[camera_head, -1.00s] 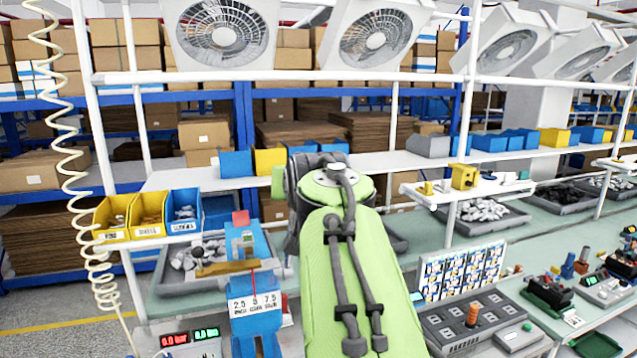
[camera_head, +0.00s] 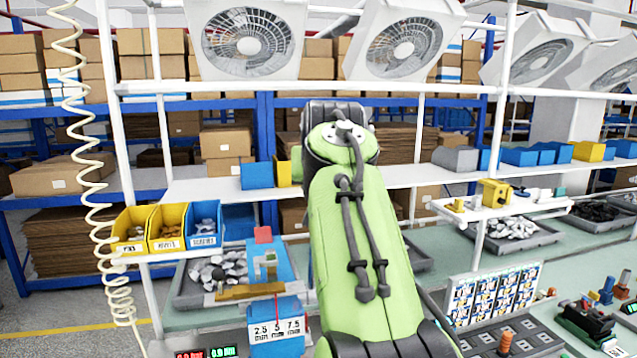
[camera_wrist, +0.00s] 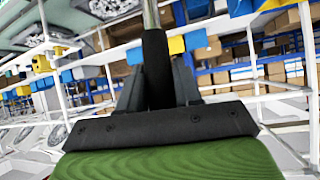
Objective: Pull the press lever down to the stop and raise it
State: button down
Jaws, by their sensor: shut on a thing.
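The press (camera_head: 273,268) is a blue body at the lower left centre of the head view, with a red block on top and a white label reading 2.5, 5, 7.5. In the wrist view the press lever (camera_wrist: 151,14) is a metal rod with a black grip (camera_wrist: 155,50). My gripper (camera_wrist: 158,75) has its dark fingers on both sides of the black grip and is shut on it. In the head view my green arm hides the lever and my gripper.
Yellow and blue bins (camera_head: 169,228) hang left of the press, beside a coiled hose (camera_head: 88,165). A white shelf (camera_head: 215,187) runs behind it. A grey parts tray (camera_head: 190,292) lies close by. A picture board (camera_head: 492,295) and other fixtures stand at right.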

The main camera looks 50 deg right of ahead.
jog(key=c, duration=0.8)
grip_release()
jog(key=shift+w+f, duration=0.1)
jog(key=shift+c, duration=0.2)
jog(key=v, duration=1.6)
